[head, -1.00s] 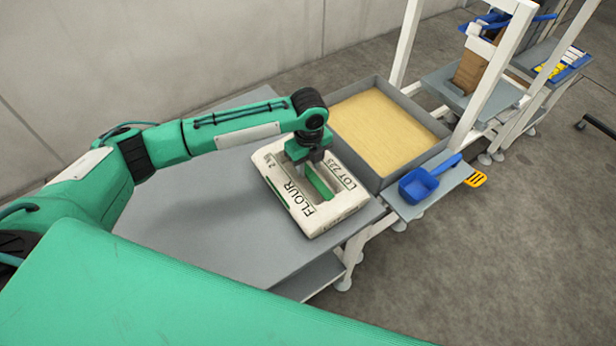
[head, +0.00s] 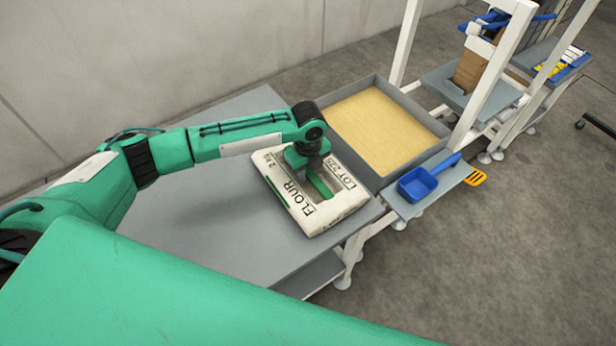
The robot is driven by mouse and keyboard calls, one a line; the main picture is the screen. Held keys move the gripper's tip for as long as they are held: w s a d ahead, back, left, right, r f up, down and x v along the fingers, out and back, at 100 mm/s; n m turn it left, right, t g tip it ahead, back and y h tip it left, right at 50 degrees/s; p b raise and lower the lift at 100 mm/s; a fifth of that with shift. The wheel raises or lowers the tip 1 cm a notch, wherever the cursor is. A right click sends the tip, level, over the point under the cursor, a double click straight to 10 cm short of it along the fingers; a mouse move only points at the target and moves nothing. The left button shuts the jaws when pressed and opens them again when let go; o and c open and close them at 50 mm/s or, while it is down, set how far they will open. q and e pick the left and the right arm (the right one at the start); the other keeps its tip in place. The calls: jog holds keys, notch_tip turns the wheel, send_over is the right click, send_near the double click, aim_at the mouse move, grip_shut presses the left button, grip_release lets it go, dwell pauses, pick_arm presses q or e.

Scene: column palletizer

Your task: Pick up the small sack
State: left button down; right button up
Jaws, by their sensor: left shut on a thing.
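The small sack (head: 338,206) is a white block-shaped bag marked FLOUR, 2 kg and LOT 225. It lies flat at the right end of the grey table (head: 230,240), beside a bin. My left gripper (head: 318,186) comes down from above onto the middle of the sack and is shut on it. The fingertips are partly hidden in the sack's top. Whether the sack touches the table underneath cannot be told. My right gripper is not in view.
A grey bin (head: 377,173) of pale yellow grain or powder adjoins the table. A blue scoop (head: 422,184) lies on a small shelf right of it. White frame posts (head: 487,80) and a brown paper sack (head: 470,68) stand farther back. The table's left part is clear.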

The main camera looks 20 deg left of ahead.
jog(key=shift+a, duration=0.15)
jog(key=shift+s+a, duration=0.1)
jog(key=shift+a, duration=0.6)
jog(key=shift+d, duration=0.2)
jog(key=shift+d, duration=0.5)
